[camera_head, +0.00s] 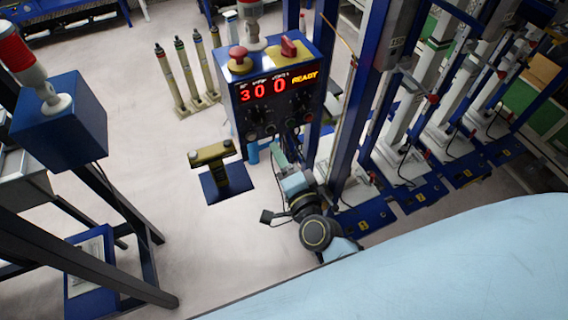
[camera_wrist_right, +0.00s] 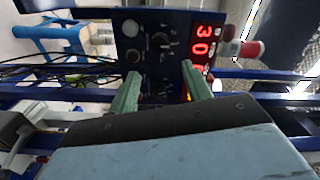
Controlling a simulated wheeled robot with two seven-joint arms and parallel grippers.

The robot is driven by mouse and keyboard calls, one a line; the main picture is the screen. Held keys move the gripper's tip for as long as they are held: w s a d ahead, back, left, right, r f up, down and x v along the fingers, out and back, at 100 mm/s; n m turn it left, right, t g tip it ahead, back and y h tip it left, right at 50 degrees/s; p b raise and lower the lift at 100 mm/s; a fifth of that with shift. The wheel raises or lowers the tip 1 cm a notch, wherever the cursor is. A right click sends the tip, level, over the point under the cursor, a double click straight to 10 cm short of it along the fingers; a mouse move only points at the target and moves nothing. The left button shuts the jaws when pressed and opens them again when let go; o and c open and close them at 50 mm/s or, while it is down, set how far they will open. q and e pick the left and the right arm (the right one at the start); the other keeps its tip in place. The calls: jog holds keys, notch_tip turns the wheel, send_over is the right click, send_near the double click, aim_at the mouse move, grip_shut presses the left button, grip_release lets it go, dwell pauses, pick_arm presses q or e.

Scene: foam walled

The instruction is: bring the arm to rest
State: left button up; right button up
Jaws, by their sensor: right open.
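My right arm (camera_head: 318,230) reaches up from below the middle of the head view, with dark joints and a light blue gripper body. My right gripper (camera_head: 277,150) has green fingers and is near the lower part of a blue control box (camera_head: 250,105). In the right wrist view my gripper (camera_wrist_right: 160,68) has its two green fingers apart, with nothing seen between them. The dark panel (camera_wrist_right: 160,45) of the box, with knobs and red digits, lies beyond the fingertips. I cannot tell the exact gap. My left gripper is not in view.
The control box has a lit display (camera_head: 278,87), a red button (camera_head: 238,55) and a red switch (camera_head: 288,46). Blue posts and machine frames (camera_head: 405,190) stand close on the right. A yellow-topped stand (camera_head: 222,170) is left of the arm. Pale floor (camera_head: 170,230) is open farther left.

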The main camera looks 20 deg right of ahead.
jog(key=shift+s, duration=0.8)
